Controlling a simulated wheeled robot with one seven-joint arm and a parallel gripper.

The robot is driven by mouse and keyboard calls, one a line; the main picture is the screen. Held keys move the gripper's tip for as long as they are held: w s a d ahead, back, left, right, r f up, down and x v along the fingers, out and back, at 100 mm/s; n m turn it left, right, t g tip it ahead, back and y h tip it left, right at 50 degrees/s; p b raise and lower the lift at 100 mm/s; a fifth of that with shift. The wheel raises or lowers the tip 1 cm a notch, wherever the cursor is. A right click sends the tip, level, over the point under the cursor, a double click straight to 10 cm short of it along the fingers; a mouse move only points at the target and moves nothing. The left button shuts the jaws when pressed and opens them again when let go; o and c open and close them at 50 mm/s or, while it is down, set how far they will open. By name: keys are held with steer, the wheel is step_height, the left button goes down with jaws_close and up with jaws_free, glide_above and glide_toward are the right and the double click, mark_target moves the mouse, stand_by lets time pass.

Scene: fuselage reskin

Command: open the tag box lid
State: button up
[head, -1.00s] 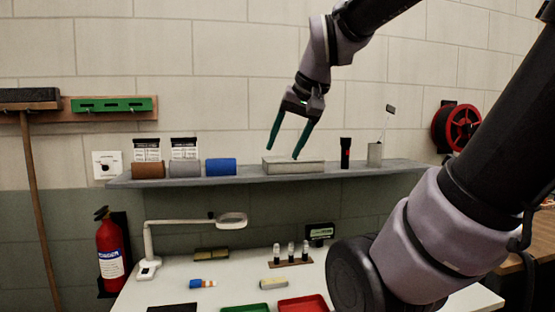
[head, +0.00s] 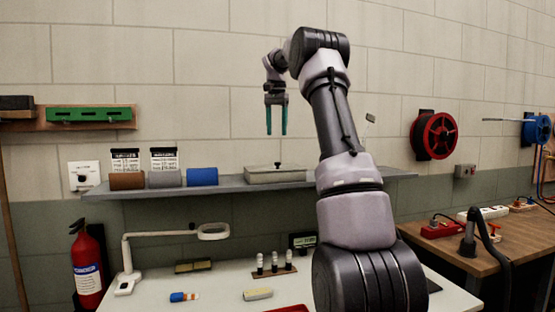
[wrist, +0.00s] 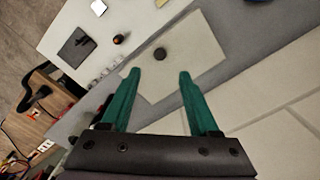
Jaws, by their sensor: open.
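The tag box (head: 262,176) is a flat, pale grey-beige box on the wall shelf, with a small dark knob (head: 277,165) on top of its lid. The lid looks shut. In the wrist view the lid (wrist: 185,60) lies beyond my fingertips, and its round dark knob (wrist: 160,54) shows between and ahead of them. My gripper (head: 277,134) points down above the box, its two green fingers apart and empty. A gap shows between the fingertips and the knob. The gripper also shows in the wrist view (wrist: 158,74).
The shelf (head: 225,187) also holds brown, grey and blue rolls (head: 202,177) left of the box. A lamp (head: 213,231) and several small items stand on the white bench (head: 220,287) below. A red hose reel (head: 434,135) hangs at right.

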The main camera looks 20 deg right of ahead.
steer(key=f, duration=1.1)
steer(key=shift+w+d+f, duration=0.1)
steer(key=shift+w+d, duration=0.2)
jaws_close()
stand_by(1.0)
